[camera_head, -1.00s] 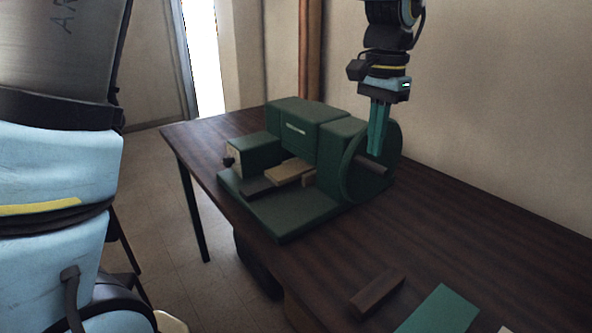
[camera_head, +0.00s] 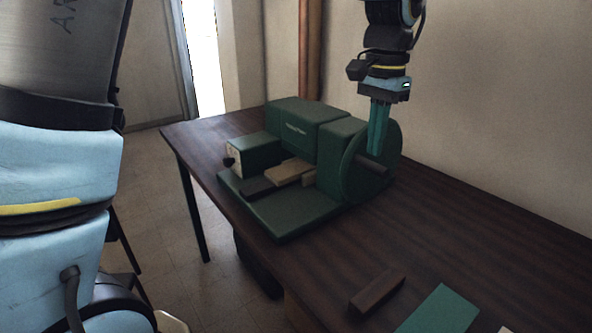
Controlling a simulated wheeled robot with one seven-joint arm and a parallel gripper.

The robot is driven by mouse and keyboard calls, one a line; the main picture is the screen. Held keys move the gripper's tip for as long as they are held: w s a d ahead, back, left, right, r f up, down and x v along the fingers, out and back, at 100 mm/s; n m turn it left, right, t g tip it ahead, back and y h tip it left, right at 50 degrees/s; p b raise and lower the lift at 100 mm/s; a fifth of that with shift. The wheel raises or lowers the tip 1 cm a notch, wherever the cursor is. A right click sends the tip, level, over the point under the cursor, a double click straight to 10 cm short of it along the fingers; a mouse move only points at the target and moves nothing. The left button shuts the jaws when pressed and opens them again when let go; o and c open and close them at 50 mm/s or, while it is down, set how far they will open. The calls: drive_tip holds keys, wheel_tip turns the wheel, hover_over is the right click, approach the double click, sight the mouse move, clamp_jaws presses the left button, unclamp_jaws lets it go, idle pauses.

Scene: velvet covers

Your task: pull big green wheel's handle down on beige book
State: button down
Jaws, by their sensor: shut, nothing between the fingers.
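A dark green machine (camera_head: 290,212) stands on the brown table. Its big green wheel (camera_head: 352,182) is on the right side, with a short dark handle (camera_head: 371,164) sticking out. A beige book (camera_head: 290,174) lies flat on the machine's bed, left of the wheel. My gripper (camera_head: 377,152) points down in front of the wheel. Its teal fingers are shut and empty, with their tips just above or at the handle. I cannot tell whether they touch it.
A brown block (camera_head: 377,292) and a green flat piece (camera_head: 440,312) lie near the table's front edge. The table (camera_head: 470,240) right of the machine is clear. A wall (camera_head: 480,90) rises close behind the table.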

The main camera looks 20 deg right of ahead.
sight(370, 164)
drive_tip(key=shift+f, duration=0.4)
drive_tip(key=shift+f+b, duration=0.35)
drive_tip(key=shift+b, duration=0.1)
drive_tip(key=shift+f, duration=0.1)
drive_tip(key=shift+a+f+b, duration=0.2)
drive_tip(key=shift+f+b, duration=0.1)
drive_tip(key=shift+f, duration=0.25)
drive_tip(key=shift+s+a+f, duration=0.1)
drive_tip(key=shift+f, duration=0.25)
drive_tip(key=shift+f+b, duration=0.25)
drive_tip(key=shift+b, duration=0.05)
drive_tip(key=shift+f, duration=0.1)
